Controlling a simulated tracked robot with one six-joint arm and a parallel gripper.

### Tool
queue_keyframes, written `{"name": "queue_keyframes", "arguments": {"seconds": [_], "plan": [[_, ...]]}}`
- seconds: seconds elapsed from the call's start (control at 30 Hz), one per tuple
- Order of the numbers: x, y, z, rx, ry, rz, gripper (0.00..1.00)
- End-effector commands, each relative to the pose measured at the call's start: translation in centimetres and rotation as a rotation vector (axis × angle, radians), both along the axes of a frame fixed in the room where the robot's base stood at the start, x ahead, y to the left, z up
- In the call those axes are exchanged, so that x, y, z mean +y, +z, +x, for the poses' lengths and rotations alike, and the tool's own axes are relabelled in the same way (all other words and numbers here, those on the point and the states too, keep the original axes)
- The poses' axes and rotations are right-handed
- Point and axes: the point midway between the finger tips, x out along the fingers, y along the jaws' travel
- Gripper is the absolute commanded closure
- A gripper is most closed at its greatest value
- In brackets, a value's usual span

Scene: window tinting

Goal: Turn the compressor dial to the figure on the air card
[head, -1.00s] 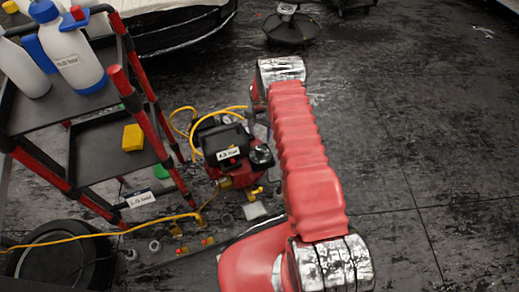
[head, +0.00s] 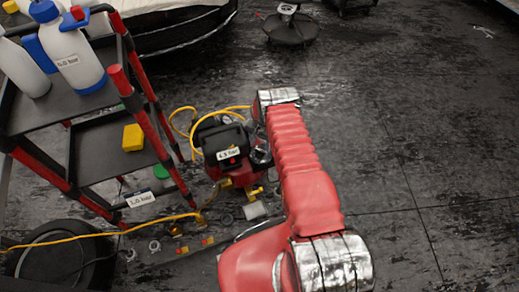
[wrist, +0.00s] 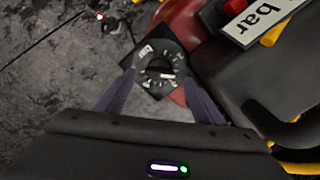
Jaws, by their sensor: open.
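The compressor (head: 236,176) is a red and black machine on the floor, left of my arm. A white card (head: 230,154) on its top reads about "4.5 bar", though the print is small. In the wrist view part of this card (wrist: 262,18) shows "bar" upside down. The black round dial (wrist: 160,68) with white marks sits on a dark square plate. Its figures are too small to read surely. My gripper (wrist: 160,86) is open, with one finger on each side of the dial. I cannot tell whether they touch it. In the head view my arm hides the fingers.
A red and black cart (head: 146,104) with bottles (head: 72,58) stands to the left. A yellow hose (head: 120,231) runs across the floor beside a tyre (head: 62,262). Another label (head: 140,199) hangs low on the cart. The floor to the right (head: 420,150) is clear.

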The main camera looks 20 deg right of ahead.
Motion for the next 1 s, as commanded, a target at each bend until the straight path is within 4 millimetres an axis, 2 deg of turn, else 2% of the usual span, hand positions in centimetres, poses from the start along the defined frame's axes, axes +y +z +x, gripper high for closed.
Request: {"name": "queue_keyframes", "arguments": {"seconds": [0.1, 0.33, 0.73, 1.0], "plan": [[0.0, -1.3, -0.1, 0.001, 0.000, 0.000, 0.38], [0.0, -3.0, -0.1, 0.001, 0.000, 0.001, 0.38], [0.0, -3.3, 0.0, 0.000, 0.000, 0.000, 0.38], [0.0, -3.3, 0.0, 0.000, 0.000, 0.000, 0.56]]}}
